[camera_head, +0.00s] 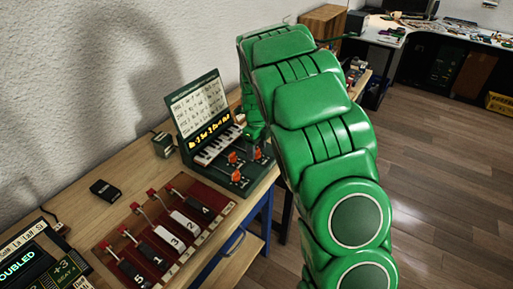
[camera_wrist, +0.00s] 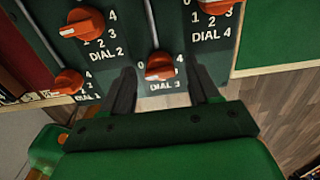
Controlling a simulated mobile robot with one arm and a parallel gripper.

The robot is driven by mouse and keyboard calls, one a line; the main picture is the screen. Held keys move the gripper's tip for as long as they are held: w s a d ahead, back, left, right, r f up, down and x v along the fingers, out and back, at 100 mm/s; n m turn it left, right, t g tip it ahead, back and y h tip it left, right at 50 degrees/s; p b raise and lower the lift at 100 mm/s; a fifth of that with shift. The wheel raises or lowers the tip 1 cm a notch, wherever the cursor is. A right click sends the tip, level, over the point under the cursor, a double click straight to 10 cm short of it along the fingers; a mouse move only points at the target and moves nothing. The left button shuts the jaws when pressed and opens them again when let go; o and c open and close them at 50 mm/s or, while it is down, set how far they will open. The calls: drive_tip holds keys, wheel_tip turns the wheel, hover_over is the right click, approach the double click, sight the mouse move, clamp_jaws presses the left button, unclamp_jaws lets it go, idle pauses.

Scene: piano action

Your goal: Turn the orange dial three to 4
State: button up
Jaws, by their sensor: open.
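The orange dial three (camera_wrist: 160,66) sits on the dark green panel (camera_wrist: 172,20) in the wrist view, above its "DIAL 3" label. A 0 shows at its left and a 4 at its right; which number it points to is not clear. My gripper (camera_wrist: 160,70) is open, with one dark finger to the left and one to the right of this dial. I cannot tell whether either finger touches it. In the head view my green arm comes down over the piano console (camera_head: 198,130) and hides the fingers.
Dial two (camera_wrist: 82,23) and dial one (camera_wrist: 68,82) are left of my gripper, dial four (camera_wrist: 215,5) is to the upper right. A red board (camera_head: 205,215) with several numbered levers lies in front of the console. A small black box (camera_head: 105,190) is on the bench.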

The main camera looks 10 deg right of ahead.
drive_tip(key=c, duration=1)
drive_tip(key=shift+c, duration=0.2)
